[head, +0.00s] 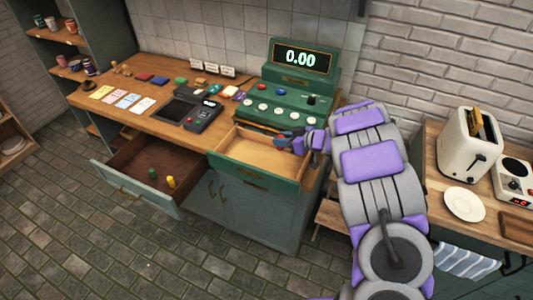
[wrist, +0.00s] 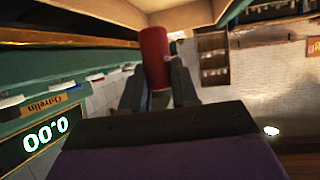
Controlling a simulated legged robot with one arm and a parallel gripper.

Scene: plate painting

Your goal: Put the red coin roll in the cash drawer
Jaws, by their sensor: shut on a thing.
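The red coin roll (wrist: 154,55) is a short red cylinder, held between the two dark fingers of my gripper (wrist: 157,82) in the wrist view. In the head view my gripper (head: 288,139) is at the right rear edge of the cash drawer (head: 258,154), and the roll cannot be made out clearly there. The cash drawer is pulled out under the green cash register (head: 285,105). Its wooden inside looks empty. I cannot tell whether the roll is over the drawer or touching it.
A lower drawer (head: 135,188) stands open at the left, with a green roll (head: 152,171) and a yellow roll (head: 170,182) in it. A card terminal (head: 190,110) and cards lie on the counter. A toaster (head: 467,143) and plate (head: 464,204) are at the right.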

